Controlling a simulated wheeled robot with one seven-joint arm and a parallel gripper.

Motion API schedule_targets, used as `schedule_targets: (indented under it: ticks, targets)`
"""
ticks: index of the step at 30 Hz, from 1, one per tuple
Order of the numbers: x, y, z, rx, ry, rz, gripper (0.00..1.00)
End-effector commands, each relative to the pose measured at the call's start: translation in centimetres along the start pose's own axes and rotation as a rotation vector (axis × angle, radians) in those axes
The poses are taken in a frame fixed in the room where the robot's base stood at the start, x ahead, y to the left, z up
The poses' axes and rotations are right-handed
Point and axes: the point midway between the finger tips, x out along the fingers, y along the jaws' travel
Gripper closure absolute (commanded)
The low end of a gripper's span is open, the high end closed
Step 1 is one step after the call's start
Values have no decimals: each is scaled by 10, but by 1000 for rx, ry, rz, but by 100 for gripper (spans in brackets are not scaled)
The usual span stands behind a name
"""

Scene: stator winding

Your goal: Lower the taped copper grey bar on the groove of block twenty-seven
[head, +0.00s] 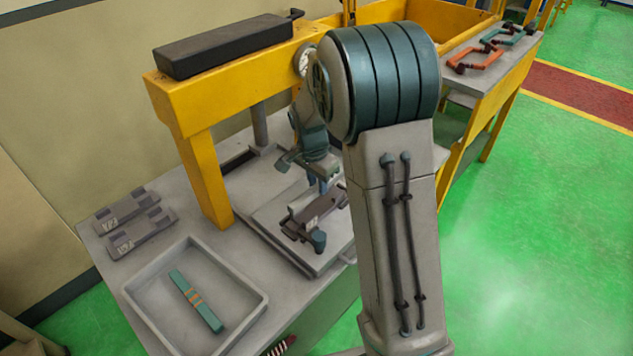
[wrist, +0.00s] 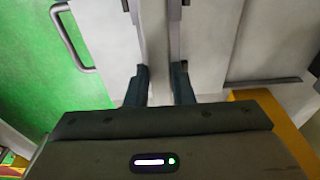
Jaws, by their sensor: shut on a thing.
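My gripper (head: 322,184) is low over the plate under the yellow frame. In the wrist view its two dark fingers (wrist: 161,85) are shut on a grey bar (wrist: 158,45), which runs away between them. No copper tape shows on the visible part of this bar. My arm hides part of the plate's right side.
Two grey notched blocks (head: 140,235) with unreadable labels lie at the bench's left. Orange and teal handled frames (head: 475,58) lie on the far bench.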

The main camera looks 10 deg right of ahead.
Motion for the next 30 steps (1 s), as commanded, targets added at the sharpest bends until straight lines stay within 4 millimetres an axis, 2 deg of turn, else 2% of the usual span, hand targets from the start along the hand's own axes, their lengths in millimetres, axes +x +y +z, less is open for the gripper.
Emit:
schedule_targets:
  ticks: [30]
  targets:
    - [33, 0, 4, -1, 1, -1, 100]
